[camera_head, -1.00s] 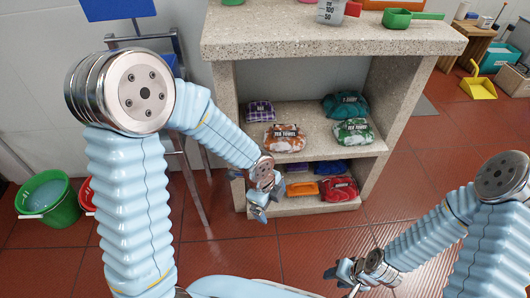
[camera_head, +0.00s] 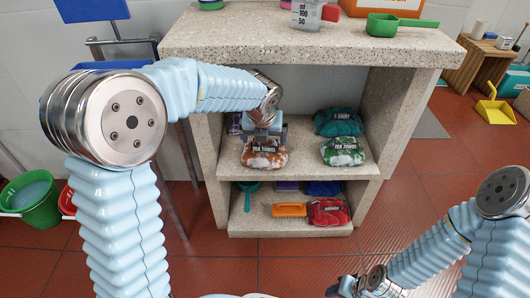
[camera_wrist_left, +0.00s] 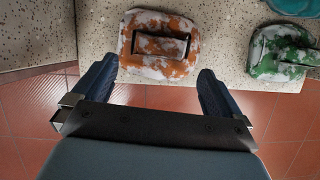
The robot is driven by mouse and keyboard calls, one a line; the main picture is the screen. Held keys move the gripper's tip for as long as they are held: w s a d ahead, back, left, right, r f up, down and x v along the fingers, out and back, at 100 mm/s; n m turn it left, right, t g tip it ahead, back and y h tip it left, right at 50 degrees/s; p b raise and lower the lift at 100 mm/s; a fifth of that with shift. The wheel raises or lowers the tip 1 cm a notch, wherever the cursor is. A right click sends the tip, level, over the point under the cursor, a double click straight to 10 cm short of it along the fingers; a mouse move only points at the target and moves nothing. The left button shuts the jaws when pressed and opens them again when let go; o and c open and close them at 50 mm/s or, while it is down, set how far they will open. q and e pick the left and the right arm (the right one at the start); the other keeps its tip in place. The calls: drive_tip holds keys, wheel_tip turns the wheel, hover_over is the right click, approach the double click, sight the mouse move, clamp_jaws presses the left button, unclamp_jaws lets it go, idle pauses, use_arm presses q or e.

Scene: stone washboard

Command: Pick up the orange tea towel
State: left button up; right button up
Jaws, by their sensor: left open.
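The orange tea towel (camera_head: 264,154) is a folded orange-and-white bundle with a "TEA TOWEL" label. It lies on the upper shelf of the stone unit, near the front left. It also shows in the left wrist view (camera_wrist_left: 158,45), with a dark rectangular band on top. My left gripper (camera_head: 264,130) is just above and behind it in the head view. In the left wrist view its two dark fingers (camera_wrist_left: 155,85) are wide apart, near the towel's lower edge, with nothing between them. My right gripper (camera_head: 338,288) is low at the bottom edge, away from the shelf; its jaws are too small to judge.
On the same shelf (camera_head: 310,168) are a green tea towel (camera_head: 343,151), a teal T-shirt bundle (camera_head: 338,122) and a purple cloth, partly hidden. The stone top (camera_head: 300,50) overhangs. The lower shelf holds an orange brush (camera_head: 289,210) and a red bundle (camera_head: 328,211).

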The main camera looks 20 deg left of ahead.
sight(264, 144)
use_arm(q)
drive_tip(key=shift+w+a, duration=0.1)
drive_tip(key=shift+w, duration=0.1)
drive_tip(key=b+x, duration=0.1)
drive_tip(key=x, duration=0.4)
drive_tip(key=shift+s, duration=0.1)
drive_tip(key=c, duration=1.3)
drive_tip(key=shift+r, duration=0.1)
wheel_tip(264, 144, up, 4)
drive_tip(key=shift+f+p, duration=0.1)
drive_tip(key=shift+p, duration=0.55)
drive_tip(key=s+d, duration=0.1)
drive_tip(key=s, duration=0.5)
drive_tip(key=s+d, duration=0.1)
drive_tip(key=s, duration=0.4)
drive_tip(key=s+d, duration=0.1)
drive_tip(key=s, duration=0.5)
drive_tip(key=shift+s+d+f, duration=0.2)
drive_tip(key=shift+s+f, duration=0.05)
drive_tip(key=shift+s, duration=0.15)
